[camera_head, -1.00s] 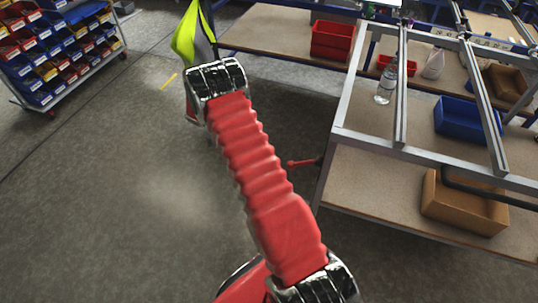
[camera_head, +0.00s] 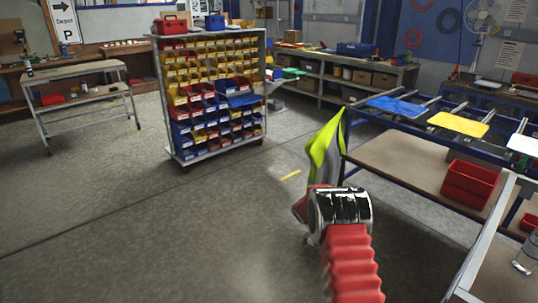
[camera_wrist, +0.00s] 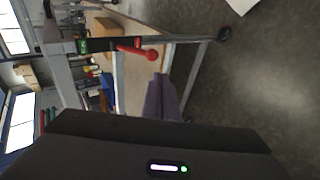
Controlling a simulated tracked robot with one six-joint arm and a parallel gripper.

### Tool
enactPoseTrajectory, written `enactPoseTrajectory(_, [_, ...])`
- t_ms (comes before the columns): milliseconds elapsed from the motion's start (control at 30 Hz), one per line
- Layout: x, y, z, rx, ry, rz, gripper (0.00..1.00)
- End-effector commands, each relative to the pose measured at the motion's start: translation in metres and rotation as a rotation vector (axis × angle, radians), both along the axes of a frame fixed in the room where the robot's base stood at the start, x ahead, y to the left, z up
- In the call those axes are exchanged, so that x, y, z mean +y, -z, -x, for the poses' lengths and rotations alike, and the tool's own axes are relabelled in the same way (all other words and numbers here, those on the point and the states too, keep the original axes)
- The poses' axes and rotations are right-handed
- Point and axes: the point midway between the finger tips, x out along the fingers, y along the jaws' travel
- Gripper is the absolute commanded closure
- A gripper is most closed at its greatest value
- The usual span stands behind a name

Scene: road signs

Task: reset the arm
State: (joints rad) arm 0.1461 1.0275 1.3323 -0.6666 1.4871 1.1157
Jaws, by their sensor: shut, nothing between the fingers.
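My arm, with a red ribbed sleeve and a dark, shiny joint, rises from the bottom right of the head view. My gripper (camera_wrist: 161,80) shows in the wrist view as narrow grey-purple fingers close together above the dark wrist housing. It is shut and empty. It cannot be made out in the head view. In the wrist view the fingers point toward a table frame and the grey floor.
A yellow-green vest (camera_head: 325,155) hangs at a bench end by my arm. Right benches carry a red crate (camera_head: 468,184) and blue, yellow and white plates. A bin rack (camera_head: 210,90) and a trolley (camera_head: 82,90) stand left. The middle floor is clear.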

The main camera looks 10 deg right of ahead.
Motion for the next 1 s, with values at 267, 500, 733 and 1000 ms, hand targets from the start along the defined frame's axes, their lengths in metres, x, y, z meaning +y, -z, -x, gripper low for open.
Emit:
enactPoseTrajectory(267, [0.005,0.010,-0.003,0.041,-0.089,-0.104,1.00])
enactPoseTrajectory(500, [0.025,0.036,0.021,0.119,-0.186,-0.293,1.00])
enactPoseTrajectory(733, [0.047,0.022,0.037,0.123,-0.267,-0.434,1.00])
enactPoseTrajectory(1000, [0.075,-0.014,0.051,0.078,-0.372,-0.569,1.00])
